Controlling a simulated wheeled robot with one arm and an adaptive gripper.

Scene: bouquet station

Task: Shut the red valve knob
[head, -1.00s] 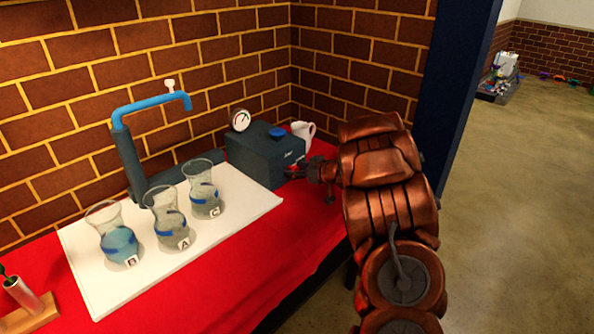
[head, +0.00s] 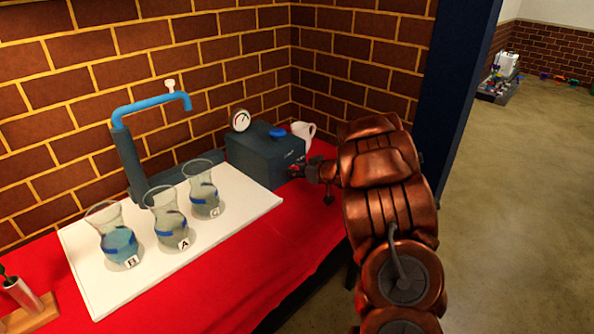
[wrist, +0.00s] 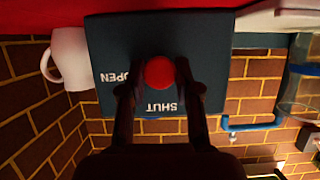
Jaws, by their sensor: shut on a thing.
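The red valve knob (wrist: 159,72) is on the face of a dark box with white OPEN and SHUT lettering, shown upside down in the wrist view. My gripper (wrist: 161,66) is shut on the knob, with a finger on each side of it. No pointer on the knob can be made out. In the head view, my gripper (head: 304,171) is at the right front of the dark box (head: 256,158), and its fingers hide most of the knob.
A gauge (head: 240,120) and a blue cap (head: 278,132) are on the box. A white mug (head: 304,130) stands behind it, near the brick wall. Several glass vases, including vase A (head: 165,220), stand on the white board (head: 105,292). A blue spout (head: 155,108) rises behind them.

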